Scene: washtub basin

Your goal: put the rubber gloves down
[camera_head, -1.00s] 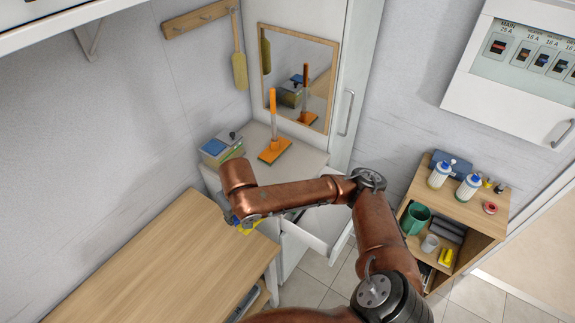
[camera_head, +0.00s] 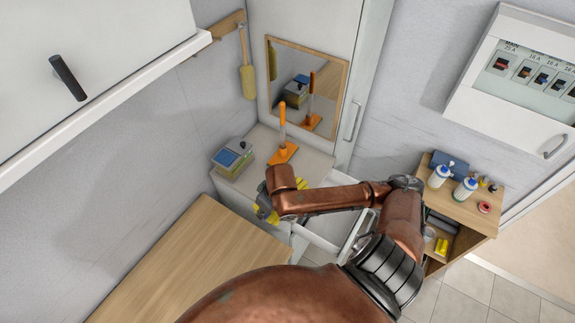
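Yellow rubber gloves (camera_head: 262,211) show in the head view, with a further yellow part right of my wrist, above the near side of the light cabinet (camera_head: 236,184). My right gripper (camera_head: 266,201) points down among them, mostly hidden behind my copper wrist. Dark gripper parts show between the yellow parts, and the gloves appear gripped; the fingertips are hidden. I cannot tell whether the gloves touch the cabinet top. My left gripper is out of view.
A wooden bench (camera_head: 200,262) is at the left front. A wooden shelf unit (camera_head: 480,217) with bottles stands at the right.

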